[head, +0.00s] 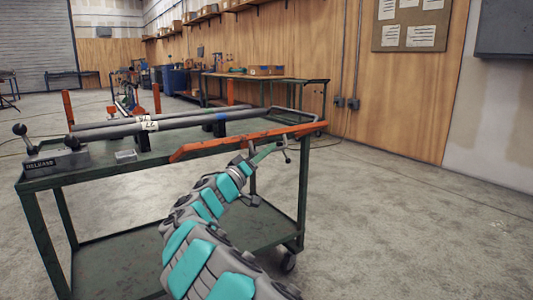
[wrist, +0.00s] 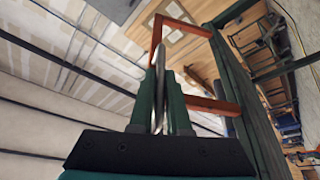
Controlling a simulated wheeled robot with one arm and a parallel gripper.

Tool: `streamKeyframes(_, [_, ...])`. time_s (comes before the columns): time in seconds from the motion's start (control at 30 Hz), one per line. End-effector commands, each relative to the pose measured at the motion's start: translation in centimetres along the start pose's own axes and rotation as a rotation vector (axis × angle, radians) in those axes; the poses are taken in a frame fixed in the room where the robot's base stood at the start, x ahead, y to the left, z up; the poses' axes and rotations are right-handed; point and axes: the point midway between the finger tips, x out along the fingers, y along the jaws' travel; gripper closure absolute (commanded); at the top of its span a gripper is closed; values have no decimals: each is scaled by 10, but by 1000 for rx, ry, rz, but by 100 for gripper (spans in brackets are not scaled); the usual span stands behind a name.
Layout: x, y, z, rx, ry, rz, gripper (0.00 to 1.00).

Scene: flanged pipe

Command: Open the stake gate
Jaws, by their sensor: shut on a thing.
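The orange stake gate (head: 222,146) runs along the near long edge of a green cart, with its bar at deck height. My gripper (head: 273,149) is just below and in front of this bar, towards its right half. In the wrist view my gripper (wrist: 160,98) has its two green fingers closed around a thin grey metal piece (wrist: 160,62) that stands up between them. Whether this piece belongs to the gate I cannot tell. Orange bars (wrist: 186,27) form an angled frame beyond the fingers. The far ends of the gate's fixings are hidden.
On the green cart (head: 85,178) lie long grey pipes (head: 185,122) with a white label. A grey block marked RELEASE (head: 55,163) with black-knobbed levers sits at the left corner. Orange posts (head: 68,108) stand behind. The floor right of the cart is clear.

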Motion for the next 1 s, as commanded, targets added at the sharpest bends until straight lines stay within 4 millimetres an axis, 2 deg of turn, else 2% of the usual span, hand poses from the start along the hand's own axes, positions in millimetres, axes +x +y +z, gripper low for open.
streamKeyframes(0.03, [0, 0, 0, 0, 1, -1, 100])
streamKeyframes(0.07, [0, 0, 0, 0, 1, -1, 83])
streamKeyframes(0.3, [0, 0, 0, 1, 0, -1, 56])
streamKeyframes(0.57, [0, 0, 0, 1, 0, 0, 55])
streamKeyframes(0.67, [-6, 0, -1, 1, 1, -1, 55])
streamKeyframes(1.0, [-59, -1, -1, -1, 4, -1, 55])
